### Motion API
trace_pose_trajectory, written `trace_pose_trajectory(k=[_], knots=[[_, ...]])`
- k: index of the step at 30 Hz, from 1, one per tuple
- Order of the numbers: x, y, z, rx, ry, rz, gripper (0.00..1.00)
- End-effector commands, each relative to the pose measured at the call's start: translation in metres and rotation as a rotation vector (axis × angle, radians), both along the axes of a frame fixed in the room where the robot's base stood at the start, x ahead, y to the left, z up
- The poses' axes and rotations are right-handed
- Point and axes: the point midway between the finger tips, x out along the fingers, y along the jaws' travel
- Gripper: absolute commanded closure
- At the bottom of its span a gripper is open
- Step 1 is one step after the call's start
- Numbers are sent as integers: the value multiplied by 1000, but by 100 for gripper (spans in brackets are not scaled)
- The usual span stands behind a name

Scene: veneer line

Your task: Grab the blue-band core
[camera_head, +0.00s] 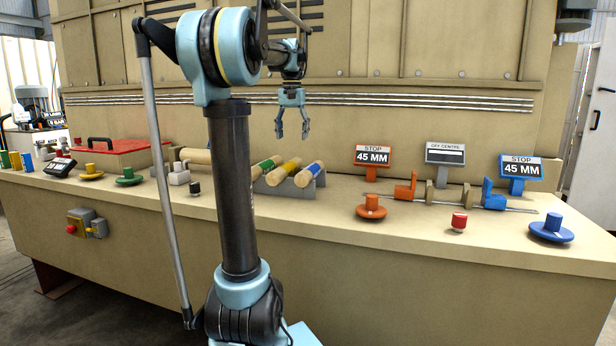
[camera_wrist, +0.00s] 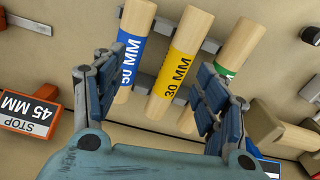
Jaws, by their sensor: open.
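The blue-band core (camera_head: 307,176) is a pale wooden cylinder lying tilted at the right end of a grey rack. In the wrist view the blue-band core (camera_wrist: 133,46) reads "50 MM"; my left finger partly covers its lower end. The yellow-band core (camera_head: 284,172), marked "30 MM" in the wrist view (camera_wrist: 173,76), lies beside it, and the green-band core (camera_head: 263,168) lies at the left. My gripper (camera_head: 292,136) is open and empty, pointing down above the rack, apart from the cores. In the wrist view the gripper (camera_wrist: 155,68) appears centred between the blue and yellow cores.
An orange "STOP 45 MM" sign (camera_head: 372,156) and orange knob (camera_head: 371,206) stand right of the rack. Further right are a shaft with discs (camera_head: 436,197), a red button (camera_head: 459,221) and a blue knob (camera_head: 552,229). A red lidded box (camera_head: 110,152) sits left. The bench front is mostly clear.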

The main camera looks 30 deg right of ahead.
Motion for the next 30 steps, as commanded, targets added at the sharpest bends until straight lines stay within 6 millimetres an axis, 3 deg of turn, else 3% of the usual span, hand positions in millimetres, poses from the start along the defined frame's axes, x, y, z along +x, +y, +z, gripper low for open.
trace_pose_trajectory(k=[1,3,9,14,30], knots=[[2,-20,7,4,5,-30,34],[3,-41,13,9,10,-61,34],[3,-76,23,17,18,-113,34],[3,-82,15,18,20,-121,34],[3,-80,-77,18,20,-119,34]])
